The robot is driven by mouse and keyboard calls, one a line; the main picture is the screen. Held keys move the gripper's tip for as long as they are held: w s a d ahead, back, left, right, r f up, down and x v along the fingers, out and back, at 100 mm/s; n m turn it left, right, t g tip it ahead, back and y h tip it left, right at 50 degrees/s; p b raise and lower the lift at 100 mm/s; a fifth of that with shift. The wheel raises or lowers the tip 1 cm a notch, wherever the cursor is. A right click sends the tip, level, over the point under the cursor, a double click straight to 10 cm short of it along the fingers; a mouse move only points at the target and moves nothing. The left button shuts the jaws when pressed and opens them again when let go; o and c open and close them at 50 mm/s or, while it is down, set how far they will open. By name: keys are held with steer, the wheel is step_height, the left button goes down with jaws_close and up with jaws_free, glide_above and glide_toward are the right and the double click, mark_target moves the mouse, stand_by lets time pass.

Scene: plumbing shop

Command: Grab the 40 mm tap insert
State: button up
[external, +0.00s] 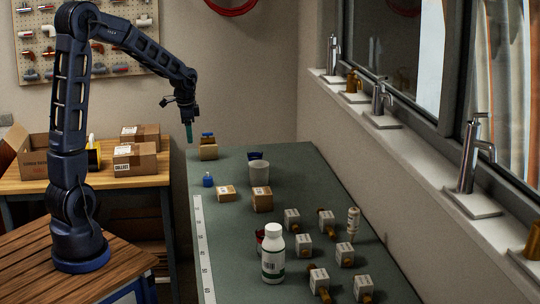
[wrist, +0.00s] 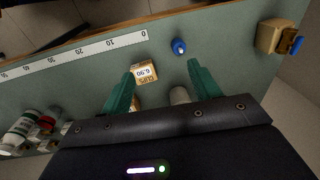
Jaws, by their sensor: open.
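Several small white labelled boxes stand on the green bench in the external view, one of them a white box (external: 292,218). Brass-coloured pieces that look like tap inserts lie among them: one brass piece (external: 326,219) at the back and another brass piece (external: 318,279) nearer the front. The size marks are too small to read, so I cannot tell which is 40 mm. My gripper (external: 188,132) hangs above the bench's far left end, well away from these pieces. In the wrist view my gripper (wrist: 162,74) has its green fingers apart, with nothing held between them.
A carton (external: 226,192), a second carton (external: 262,200), a grey-white cup (external: 259,171) and a small blue item (external: 208,180) stand toward the far end. A white bottle (external: 272,255) stands at the front. A ruler strip (wrist: 75,55) runs along the edge. Taps line the windowsill (external: 395,135).

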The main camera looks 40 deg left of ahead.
mark_target(208, 177)
steer(key=w+f+m, duration=0.1)
steer(key=w+f, duration=0.1)
steer(key=f, duration=0.3)
steer(key=w+f+m, duration=0.1)
steer(key=w+f, duration=0.2)
steer(key=f, duration=0.3)
steer(key=w+f+g, duration=0.1)
steer(key=w+f, duration=0.2)
steer(key=f, duration=0.2)
steer(key=shift+w+d+f+m, duration=0.15)
steer(key=shift+w+f+m, duration=0.05)
steer(key=shift+f+m, duration=0.2)
steer(key=shift+w+a+f, duration=0.1)
steer(key=shift+w+f, duration=0.05)
steer(key=shift+f, duration=1.15)
steer(key=shift+w+a+f, duration=0.1)
steer(key=shift+w+f, duration=0.05)
steer(key=shift+f, duration=1.1)
steer(key=shift+c, duration=0.2)
steer(key=c, duration=1)
